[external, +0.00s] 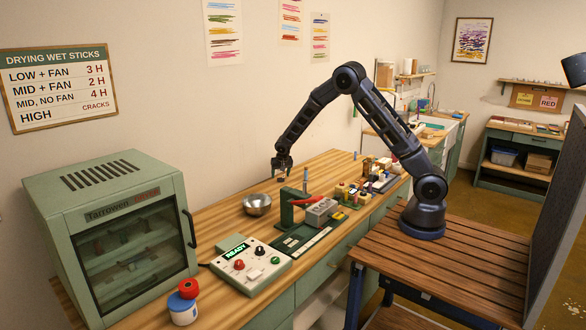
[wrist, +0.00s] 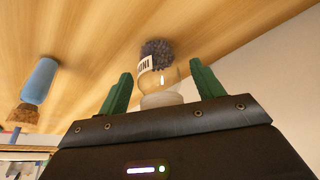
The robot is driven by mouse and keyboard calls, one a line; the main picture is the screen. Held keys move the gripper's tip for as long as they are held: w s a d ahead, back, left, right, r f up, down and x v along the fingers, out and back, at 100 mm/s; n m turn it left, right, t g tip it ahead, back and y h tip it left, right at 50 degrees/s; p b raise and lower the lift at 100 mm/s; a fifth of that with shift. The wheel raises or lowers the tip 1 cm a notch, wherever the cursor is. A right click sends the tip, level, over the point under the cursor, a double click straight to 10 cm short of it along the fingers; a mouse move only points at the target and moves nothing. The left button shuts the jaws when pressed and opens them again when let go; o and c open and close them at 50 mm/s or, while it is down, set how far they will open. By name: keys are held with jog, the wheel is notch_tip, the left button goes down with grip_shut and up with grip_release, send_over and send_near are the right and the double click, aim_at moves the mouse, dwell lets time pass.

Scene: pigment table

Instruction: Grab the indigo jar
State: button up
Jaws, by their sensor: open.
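My gripper (wrist: 160,70) is open, its two green fingers pointing at the wooden table. A clear glass jar (wrist: 160,98) shows between the fingers, with dark blue-purple, rough-textured contents and a white label. Only the last letters of the label show, so I cannot read its name. I see a gap on each side of the jar. In the external view my gripper (external: 283,171) is low over the back of the table, with a small brownish thing at its fingers. A blue corked bottle (wrist: 40,80) stands to the left in the wrist view; I see no label on it.
A metal bowl (external: 258,205) stands left of my gripper on the workbench. A green press (external: 292,208) and a control box (external: 251,264) stand in front. Small blocks and jars crowd the right. The wall rises close behind my gripper.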

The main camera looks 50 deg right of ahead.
jog(key=shift+c, duration=0.5)
jog(key=c, duration=1)
jog(key=shift+r, duration=0.1)
